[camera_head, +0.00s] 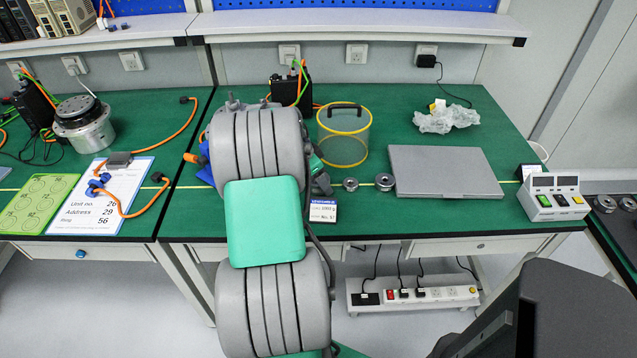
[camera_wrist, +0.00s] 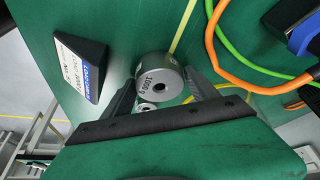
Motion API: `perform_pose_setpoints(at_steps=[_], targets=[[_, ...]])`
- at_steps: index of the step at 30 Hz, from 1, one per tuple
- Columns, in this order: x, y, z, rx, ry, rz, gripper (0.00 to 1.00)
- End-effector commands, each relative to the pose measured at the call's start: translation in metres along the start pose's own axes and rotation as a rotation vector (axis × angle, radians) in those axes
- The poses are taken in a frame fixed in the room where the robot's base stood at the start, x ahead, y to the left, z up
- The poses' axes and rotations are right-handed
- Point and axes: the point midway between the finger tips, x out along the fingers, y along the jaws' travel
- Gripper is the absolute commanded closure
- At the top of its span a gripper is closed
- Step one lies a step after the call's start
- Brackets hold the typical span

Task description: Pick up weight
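A grey metal cylindrical weight (camera_wrist: 160,78) marked 1000 g is on the green table in the wrist view. My gripper (camera_wrist: 160,78) is open, with one dark finger on each side of the weight. The fingertips are close to its sides; I cannot tell whether they touch. A smaller round metal piece (camera_wrist: 147,106) shows just beyond it, between the fingers.
A label stand (camera_head: 323,208) is beside the weight; it also shows in the wrist view (camera_wrist: 80,68). A yellow-rimmed clear container (camera_head: 343,150), a grey flat plate (camera_head: 445,172) and a scale-like device (camera_head: 553,198) are to the right. Orange and green cables (camera_wrist: 235,60) run nearby.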

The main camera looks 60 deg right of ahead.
Motion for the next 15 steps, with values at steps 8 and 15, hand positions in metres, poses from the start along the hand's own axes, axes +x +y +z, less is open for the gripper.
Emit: perform_pose_setpoints(at_steps=[8,15], targets=[[-0.0002,0.0,0.0,0.0,0.0,0.0,0.56],[-0.0003,0.0,-0.0001,0.0,0.0,0.0,0.75]])
